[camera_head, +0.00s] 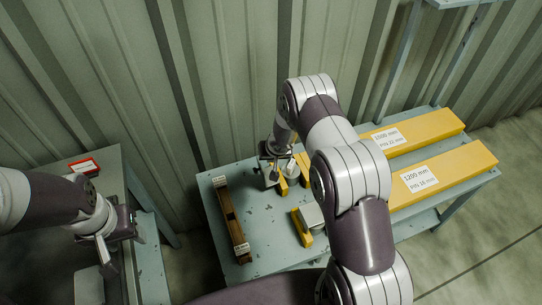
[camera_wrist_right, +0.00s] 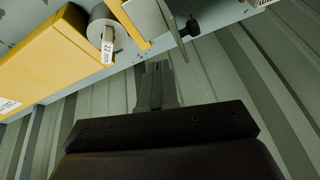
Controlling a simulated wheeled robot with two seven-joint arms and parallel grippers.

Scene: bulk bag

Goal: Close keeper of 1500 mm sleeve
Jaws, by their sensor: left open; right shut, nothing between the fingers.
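The 1500 mm sleeve is the rear yellow beam (camera_head: 430,132) on the blue-grey table, labelled PIN 22 mm; my right arm hides its middle. In the right wrist view its yellow body (camera_wrist_right: 60,58) is at upper left. A grey round pin end with a 22 mm tag (camera_wrist_right: 107,46) sits at its end. A thin grey plate beside it (camera_wrist_right: 147,16), near a black knob (camera_wrist_right: 190,28), may be the keeper; its state is unclear. My right gripper (camera_wrist_right: 155,72) is shut and empty, apart from these parts. My left gripper (camera_head: 122,241) is open and empty at the left.
The 1200 mm PIN 16 mm sleeve (camera_head: 455,172) lies in front on the same table (camera_head: 275,235). A brown wooden rack (camera_head: 232,220) with white labels is at the table's left. A red-edged box (camera_head: 84,166) stands on the left bench. A corrugated wall (camera_head: 230,70) is behind.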

